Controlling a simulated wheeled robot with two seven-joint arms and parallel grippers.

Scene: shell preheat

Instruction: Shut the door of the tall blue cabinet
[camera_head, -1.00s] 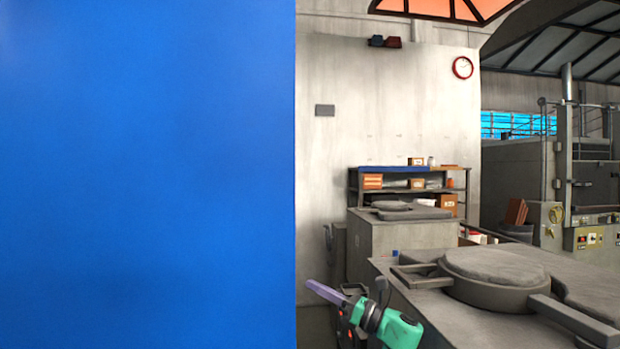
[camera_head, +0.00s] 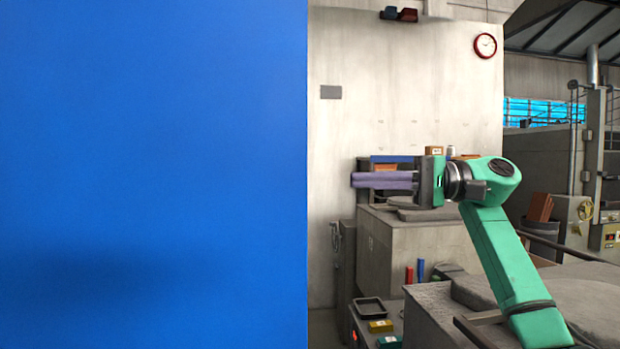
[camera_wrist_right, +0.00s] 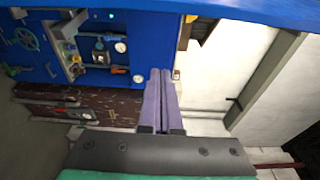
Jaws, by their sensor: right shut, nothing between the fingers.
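A large flat blue surface (camera_head: 150,160) of the tall blue cabinet fills the left half of the head view. Whether it is the door or a side I cannot tell, and no handle shows on it. My right gripper (camera_head: 354,180) is to the right of its vertical edge, fingers together, empty and pointing left toward it. A gap shows between fingertips and edge in the picture. In the wrist view the shut fingers (camera_wrist_right: 160,75) point up at a blue panel (camera_wrist_right: 140,25) with gauges and a handwheel. A blue strip (camera_wrist_right: 250,8) crosses the top right. My left gripper is out of view.
A grey bench (camera_head: 415,240) and a larger grey worktop (camera_head: 430,310) stand below and behind my right arm. A low stand with a black tray (camera_head: 370,309) is beside them. A pale wall (camera_head: 400,90) with a red clock (camera_head: 485,46) is behind.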

